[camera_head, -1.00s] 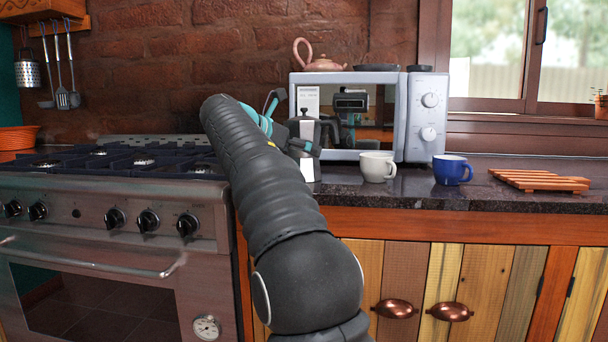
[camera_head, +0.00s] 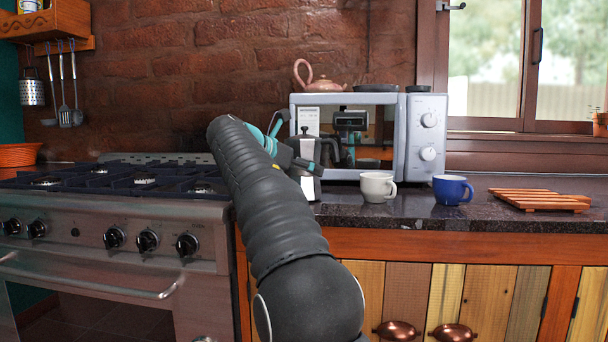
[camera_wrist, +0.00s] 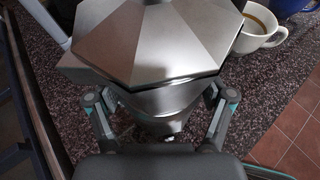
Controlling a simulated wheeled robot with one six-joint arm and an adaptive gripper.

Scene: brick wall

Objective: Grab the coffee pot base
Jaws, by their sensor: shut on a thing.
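The silver coffee pot, with a faceted body and black handle, stands upright on the dark counter in front of the microwave. Its base (camera_head: 310,188) shows low in the head view. In the wrist view the wide octagonal lid (camera_wrist: 150,45) hides much of the pot, and the narrower base (camera_wrist: 165,128) shows below it. My gripper (camera_wrist: 160,112) is shut on the base, one finger on each side. In the head view my gripper (camera_head: 300,160) is partly hidden by my arm. I cannot tell if the pot touches the counter.
A white cup (camera_head: 377,188) and a blue cup (camera_head: 452,190) stand right of the pot, with a wooden trivet (camera_head: 540,200) farther right. The microwave (camera_head: 415,140) is close behind. The stove (camera_head: 110,215) is at left. Bare counter lies in front of the cups.

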